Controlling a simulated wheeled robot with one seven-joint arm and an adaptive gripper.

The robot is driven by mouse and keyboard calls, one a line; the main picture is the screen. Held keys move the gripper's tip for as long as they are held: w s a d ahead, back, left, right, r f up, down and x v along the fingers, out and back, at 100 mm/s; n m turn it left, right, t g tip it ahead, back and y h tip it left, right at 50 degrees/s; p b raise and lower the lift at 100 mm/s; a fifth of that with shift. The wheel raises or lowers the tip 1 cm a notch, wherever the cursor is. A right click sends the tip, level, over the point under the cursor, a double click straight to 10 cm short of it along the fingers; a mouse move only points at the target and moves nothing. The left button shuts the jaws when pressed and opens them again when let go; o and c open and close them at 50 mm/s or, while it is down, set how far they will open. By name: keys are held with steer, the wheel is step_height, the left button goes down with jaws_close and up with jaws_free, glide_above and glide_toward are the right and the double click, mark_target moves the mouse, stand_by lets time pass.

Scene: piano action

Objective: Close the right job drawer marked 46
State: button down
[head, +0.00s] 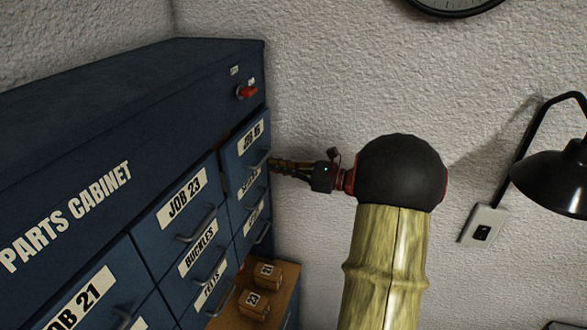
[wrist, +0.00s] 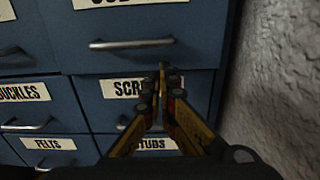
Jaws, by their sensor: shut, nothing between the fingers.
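The JOB 46 drawer (head: 246,151) is the top right drawer of the blue parts cabinet. It stands out from the cabinet, with a dark gap behind the top of its front. In the wrist view its blue front (wrist: 195,30) fills the top, its label cut off by the frame edge, with a metal handle (wrist: 130,44). My gripper (head: 271,163) is shut and empty, its tips at the drawer front near the handle.
The JOB 23 drawer (head: 183,203) is to the left. The screws drawer (wrist: 110,100) lies below. A red knob (head: 246,92) is above. A wooden ledge (head: 283,282) with small numbered blocks (head: 254,305) sits below. The textured wall is close on the right, with a black lamp (head: 552,178).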

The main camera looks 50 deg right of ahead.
steer(key=shift+x, duration=1.3)
steer(key=shift+x, duration=1.25)
